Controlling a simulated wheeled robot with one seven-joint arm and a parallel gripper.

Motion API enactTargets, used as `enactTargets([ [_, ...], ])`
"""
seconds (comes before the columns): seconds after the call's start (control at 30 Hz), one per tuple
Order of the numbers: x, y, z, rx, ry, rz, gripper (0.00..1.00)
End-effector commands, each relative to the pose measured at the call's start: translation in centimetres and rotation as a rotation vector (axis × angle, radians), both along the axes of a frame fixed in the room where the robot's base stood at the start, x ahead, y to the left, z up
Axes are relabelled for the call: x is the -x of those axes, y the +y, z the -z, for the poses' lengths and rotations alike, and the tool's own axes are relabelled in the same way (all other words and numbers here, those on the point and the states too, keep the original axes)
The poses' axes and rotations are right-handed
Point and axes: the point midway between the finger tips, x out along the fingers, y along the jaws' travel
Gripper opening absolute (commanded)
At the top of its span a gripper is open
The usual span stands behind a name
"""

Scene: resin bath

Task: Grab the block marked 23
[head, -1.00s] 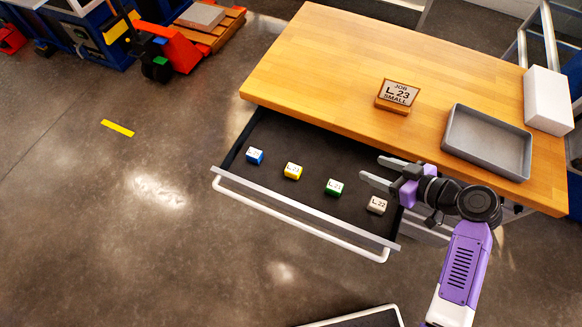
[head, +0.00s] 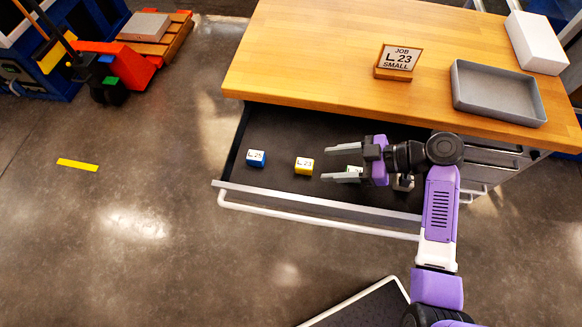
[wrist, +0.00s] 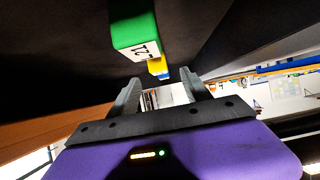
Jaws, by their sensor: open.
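The yellow block (head: 303,168) has a white top that reads L 23. It sits in the open drawer, second from the left; part of it shows in the wrist view (wrist: 158,66). My gripper (head: 327,163) is open and empty over the drawer, just right of the yellow block, with its fingers pointing left towards it. In the wrist view the fingers (wrist: 160,90) stand apart with nothing between them. The green block (wrist: 134,32), marked 21, is close by in that view. In the head view my gripper mostly hides it.
A blue block (head: 256,160), seemingly marked 25, sits left of the yellow one. A pale block (head: 403,183) is partly hidden under my arm. A sign (head: 398,62) reading JOB L 23 SMALL and a grey tray (head: 500,88) stand on the wooden bench (head: 310,50) above.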

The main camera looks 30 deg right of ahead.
Motion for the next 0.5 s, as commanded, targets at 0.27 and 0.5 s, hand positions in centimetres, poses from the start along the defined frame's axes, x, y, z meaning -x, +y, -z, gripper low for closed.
enactTargets([
  [0.27, -1.2, 1.7, 1.2, -0.001, 0.001, -0.002, 0.56],
  [0.5, -3.0, 3.8, 2.0, 0.0, 0.0, -0.003, 0.56],
])
